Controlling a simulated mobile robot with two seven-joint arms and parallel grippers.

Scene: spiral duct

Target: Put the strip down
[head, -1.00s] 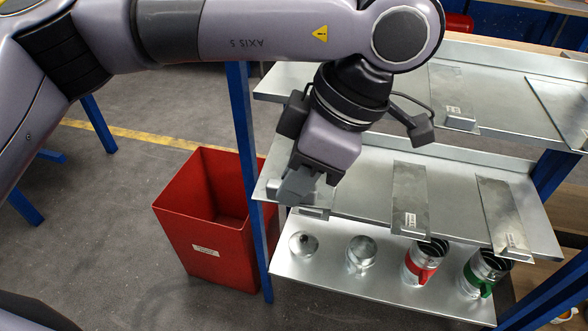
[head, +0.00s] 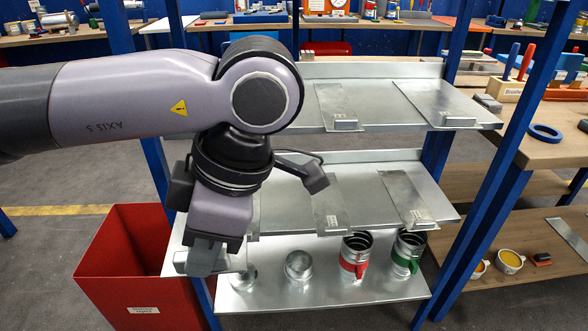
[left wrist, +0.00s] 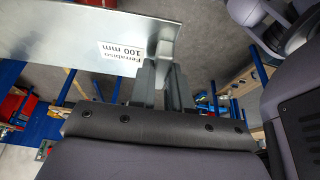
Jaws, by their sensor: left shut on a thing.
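My left gripper (head: 205,258) is at the left front end of the middle shelf (head: 288,205). In the left wrist view its fingers (left wrist: 165,75) are shut on the bent end tab of a flat grey metal strip (left wrist: 60,32) with a white label reading 100 mm. In the head view the gripper and wrist hide most of this strip; I cannot tell whether it touches the shelf. Two other strips lie on the middle shelf, one at the centre (head: 326,200) and one at the right (head: 405,195). My right gripper is out of view.
A red bin (head: 125,262) stands on the floor left of the rack. The lower shelf (head: 325,292) holds metal duct pieces, a red-banded can (head: 355,262) and a green-banded can (head: 407,258). Blue posts flank the shelves.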

